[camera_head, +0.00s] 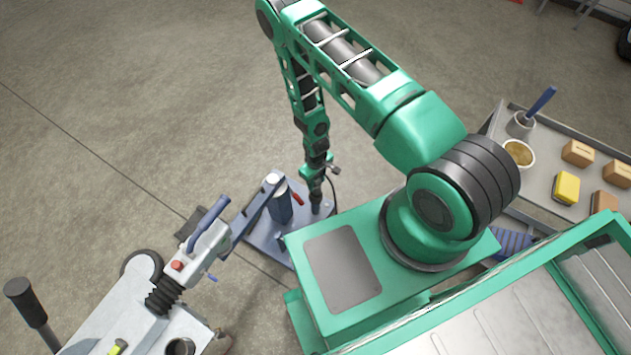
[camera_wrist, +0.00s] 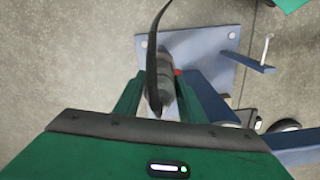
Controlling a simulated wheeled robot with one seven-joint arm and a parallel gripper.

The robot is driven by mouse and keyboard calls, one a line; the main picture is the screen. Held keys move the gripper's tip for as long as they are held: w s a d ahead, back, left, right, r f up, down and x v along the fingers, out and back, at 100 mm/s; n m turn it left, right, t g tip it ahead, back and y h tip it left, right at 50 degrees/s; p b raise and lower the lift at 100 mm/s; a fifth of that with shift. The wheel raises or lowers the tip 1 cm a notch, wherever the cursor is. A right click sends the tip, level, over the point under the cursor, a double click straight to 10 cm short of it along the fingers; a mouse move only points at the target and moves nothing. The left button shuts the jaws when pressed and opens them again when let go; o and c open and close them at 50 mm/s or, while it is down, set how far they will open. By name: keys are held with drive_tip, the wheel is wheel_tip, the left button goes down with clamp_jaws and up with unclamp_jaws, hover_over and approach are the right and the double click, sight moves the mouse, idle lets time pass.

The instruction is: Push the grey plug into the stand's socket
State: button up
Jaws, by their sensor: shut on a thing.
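My gripper (camera_head: 316,186) points down over the right part of the stand's blue base plate (camera_head: 262,240). In the wrist view its two green fingers (camera_wrist: 157,98) are closed around the grey plug (camera_wrist: 158,74). A black cable (camera_wrist: 152,50) curves up from the plug. The plug's lower end is close to the plate (camera_wrist: 205,45), but I cannot tell whether it touches or sits in anything. The socket is not clearly visible, hidden by the plug and fingers. The stand's blue post (camera_head: 280,205) with a red lever (camera_head: 297,199) is left of my gripper.
A grey trailer coupling (camera_head: 205,245) with a blue handle reaches to the stand from the lower left. A grey cart (camera_head: 540,185) with boxes, a yellow block and cups stands at right.

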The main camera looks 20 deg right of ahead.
drive_tip(key=shift+f, duration=2.35)
drive_tip(key=o, duration=1.2)
drive_tip(key=shift+f, duration=0.1)
wheel_tip(320, 180, up, 11)
drive_tip(key=shift+f, duration=0.1)
